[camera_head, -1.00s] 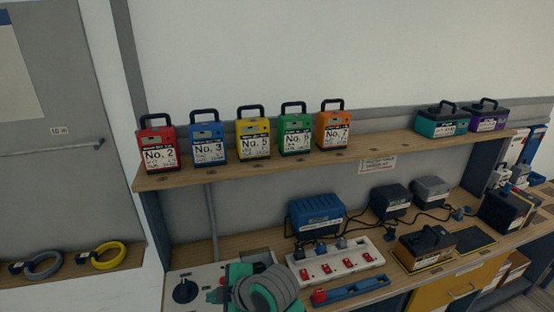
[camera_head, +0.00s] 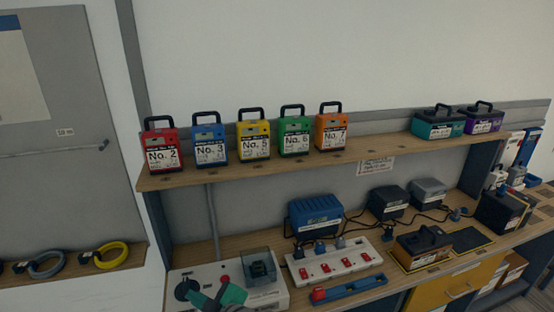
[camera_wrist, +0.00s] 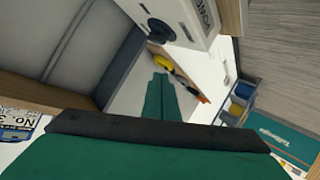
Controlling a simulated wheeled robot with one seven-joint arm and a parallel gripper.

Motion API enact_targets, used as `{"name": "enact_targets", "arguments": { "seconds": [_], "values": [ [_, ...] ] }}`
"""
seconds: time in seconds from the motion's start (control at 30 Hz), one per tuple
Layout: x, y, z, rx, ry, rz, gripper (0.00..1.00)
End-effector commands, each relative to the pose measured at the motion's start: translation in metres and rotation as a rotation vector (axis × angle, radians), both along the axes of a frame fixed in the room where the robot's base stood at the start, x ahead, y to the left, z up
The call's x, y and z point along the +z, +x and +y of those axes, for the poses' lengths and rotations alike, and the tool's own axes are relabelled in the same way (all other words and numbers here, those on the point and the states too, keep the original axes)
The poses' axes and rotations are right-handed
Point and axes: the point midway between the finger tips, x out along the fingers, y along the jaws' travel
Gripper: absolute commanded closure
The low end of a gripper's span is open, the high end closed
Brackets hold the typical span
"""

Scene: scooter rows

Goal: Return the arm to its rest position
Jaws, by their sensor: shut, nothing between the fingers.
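My gripper (camera_wrist: 162,82) shows in the wrist view as two green fingers lying together, with nothing between them. A green and grey part of my arm shows at the bottom edge of the head view, in front of the grey control panel (camera_head: 268,299). The fingertips cannot be made out in the head view. In the wrist view the gripper points past a white box with a dark round knob (camera_wrist: 161,30) toward a white surface with a yellow and orange item (camera_wrist: 180,75). A white label reading "No. 3" shows at the lower left there.
Several numbered battery packs, from red (camera_head: 162,157) to orange (camera_head: 331,133), stand on the upper shelf (camera_head: 385,150). Cable coils (camera_head: 104,256) lie at left. The wall above is clear.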

Motion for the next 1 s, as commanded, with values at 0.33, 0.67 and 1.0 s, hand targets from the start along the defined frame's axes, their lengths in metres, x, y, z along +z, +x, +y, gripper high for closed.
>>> {"name": "enact_targets", "arguments": {
  "seconds": [0.33,0.67,1.0],
  "values": [
    [-0.032,-0.016,-0.003,-0.318,0.355,0.094,1.00],
    [-0.087,-0.063,-0.042,-0.626,0.556,0.168,1.00],
    [-0.140,-0.149,-0.098,-0.896,0.622,0.184,1.00]
  ]
}}
